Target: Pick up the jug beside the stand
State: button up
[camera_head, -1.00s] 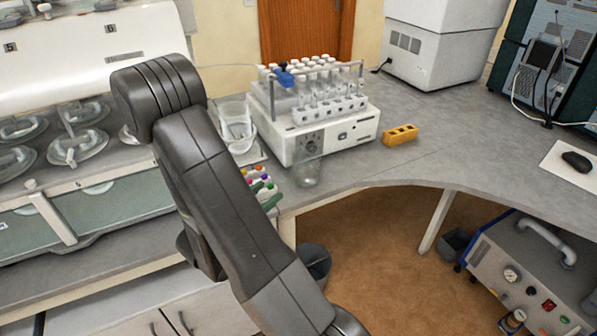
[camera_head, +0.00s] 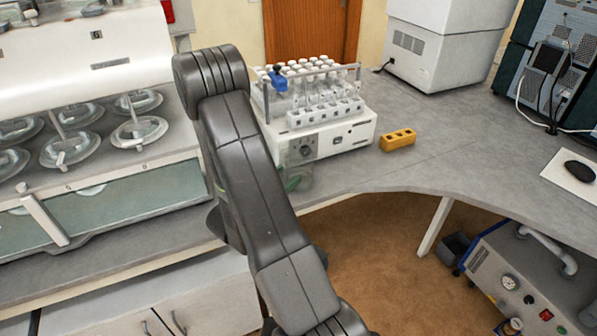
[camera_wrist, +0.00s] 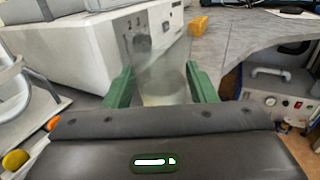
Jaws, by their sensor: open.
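The clear jug (camera_head: 300,178) stands on the grey bench at the front left corner of the white machine with the tube stand (camera_head: 325,112). In the wrist view the jug (camera_wrist: 163,70) is see-through and upright, between the green fingers of my gripper (camera_wrist: 160,88). The gripper is open, with one finger on each side of the jug. I cannot tell whether either finger touches it. In the head view my arm hides most of the gripper; a bit of green shows at the jug. The jug's lower part is partly hidden by the gripper body in the wrist view.
A yellow block with holes (camera_head: 397,140) lies right of the machine. The bench's curved front edge is close to the jug. Glass-lidded apparatus (camera_head: 85,130) stands at left. The bench (camera_head: 450,130) right of the yellow block is clear.

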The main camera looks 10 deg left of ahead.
grip_shut()
jog(key=shift+r, duration=0.15)
dwell(0.4)
